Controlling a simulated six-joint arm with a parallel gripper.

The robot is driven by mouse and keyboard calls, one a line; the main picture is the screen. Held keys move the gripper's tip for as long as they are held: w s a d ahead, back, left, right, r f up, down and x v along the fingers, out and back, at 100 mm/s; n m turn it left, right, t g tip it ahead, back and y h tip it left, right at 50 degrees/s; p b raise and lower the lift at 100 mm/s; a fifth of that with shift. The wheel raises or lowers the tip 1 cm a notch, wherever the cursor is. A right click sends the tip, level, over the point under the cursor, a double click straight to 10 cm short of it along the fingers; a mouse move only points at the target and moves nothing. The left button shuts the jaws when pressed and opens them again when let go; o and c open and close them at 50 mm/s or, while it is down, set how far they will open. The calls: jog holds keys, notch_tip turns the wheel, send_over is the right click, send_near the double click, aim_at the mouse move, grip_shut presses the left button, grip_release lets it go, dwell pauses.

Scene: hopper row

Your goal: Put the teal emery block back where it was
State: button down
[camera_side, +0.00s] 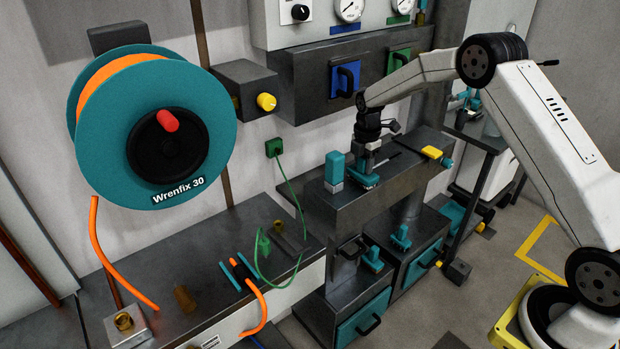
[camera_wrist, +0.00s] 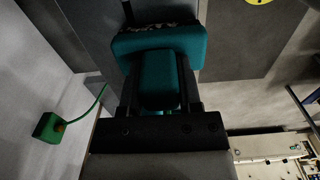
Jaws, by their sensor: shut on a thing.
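My gripper (camera_side: 366,160) points down over the dark workbench (camera_side: 400,183) and is shut on a teal piece, which I take to be the teal emery block (camera_side: 362,179). In the wrist view the narrow teal part of the block (camera_wrist: 158,82) sits between my dark fingers, with a wider teal part (camera_wrist: 160,42) beyond it. The block is low at the bench top; I cannot tell whether it touches the surface. Its underside is hidden.
A teal-topped block with a pale lower part (camera_side: 335,171) stands close to the left of my gripper. A yellow-ended tool (camera_side: 433,152) lies to the right. A green plug (camera_side: 273,147) with a cable is on the wall. A large teal reel (camera_side: 205,110) hangs at left.

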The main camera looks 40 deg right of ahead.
jog(key=shift+f, duration=0.1)
jog(key=shift+c, duration=1.4)
grip_release()
notch_tip(320, 180, up, 12)
jog(key=shift+r, duration=0.15)
jog(key=shift+s+a, duration=0.1)
jog(key=shift+s+a+m, duration=0.45)
jog(key=shift+a+m, duration=0.1)
jog(key=shift+m, duration=0.05)
jog(key=s+a+f+m+t, duration=0.1)
jog(key=s+a+m, duration=0.3)
jog(key=s, duration=0.4)
jog(key=s+a+f+m, duration=0.2)
jog(key=s+a+m, duration=0.2)
jog(key=s+m, duration=0.3)
jog(key=s+a+f+m+t, duration=0.1)
jog(key=s+a+m, duration=0.3)
jog(key=s, duration=0.6)
jog(key=shift+a+f+m+t, duration=0.35)
jog(key=shift+f+m, duration=0.3)
jog(key=shift+m, duration=0.25)
